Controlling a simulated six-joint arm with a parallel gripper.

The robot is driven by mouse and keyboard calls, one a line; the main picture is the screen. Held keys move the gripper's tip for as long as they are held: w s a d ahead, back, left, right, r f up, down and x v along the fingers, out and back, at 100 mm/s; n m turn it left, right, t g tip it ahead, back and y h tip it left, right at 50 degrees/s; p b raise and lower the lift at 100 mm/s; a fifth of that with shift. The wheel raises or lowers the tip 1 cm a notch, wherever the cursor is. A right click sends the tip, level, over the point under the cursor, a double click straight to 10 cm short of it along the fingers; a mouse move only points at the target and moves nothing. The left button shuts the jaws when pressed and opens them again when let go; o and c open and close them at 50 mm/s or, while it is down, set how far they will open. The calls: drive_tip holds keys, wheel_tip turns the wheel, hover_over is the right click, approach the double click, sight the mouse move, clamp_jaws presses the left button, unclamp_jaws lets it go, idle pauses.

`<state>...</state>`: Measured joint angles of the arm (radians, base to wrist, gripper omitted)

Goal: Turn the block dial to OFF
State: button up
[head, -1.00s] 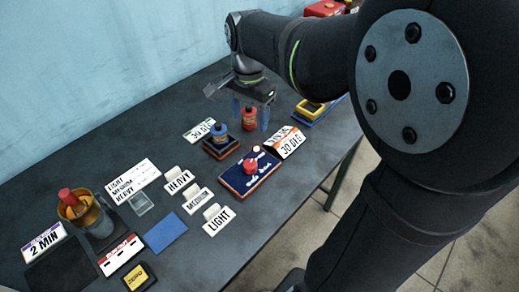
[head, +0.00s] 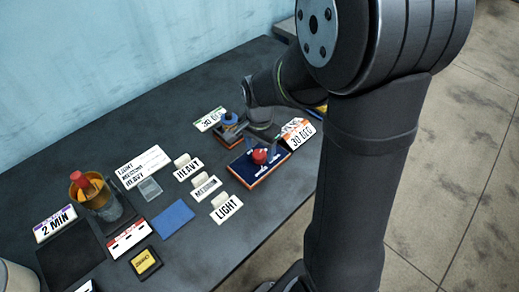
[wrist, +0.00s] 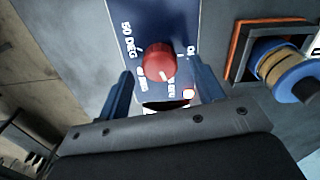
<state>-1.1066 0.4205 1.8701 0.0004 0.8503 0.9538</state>
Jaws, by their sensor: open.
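The block dial is a round red knob (head: 260,156) on a dark blue panel (head: 242,166) with white lettering. In the wrist view the red knob (wrist: 158,62) has a white mark on its lower right edge. One label on the panel (wrist: 137,15) reads 50 DEG; the others are too small to read surely. My gripper (wrist: 161,72) is open, with one blue finger on each side of the knob and visible gaps between. It also shows in the head view (head: 264,148), low over the panel. Whether the fingers reach down to the knob's height I cannot tell.
A 30 DEG sign (head: 298,133) is close behind. HEAVY (head: 188,169), MEDIUM (head: 205,187) and LIGHT (head: 226,207) cards stand left of the panel. A cup (head: 92,192) is farther left.

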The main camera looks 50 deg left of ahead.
drive_tip(key=shift+f, duration=0.6)
drive_tip(key=c, duration=1)
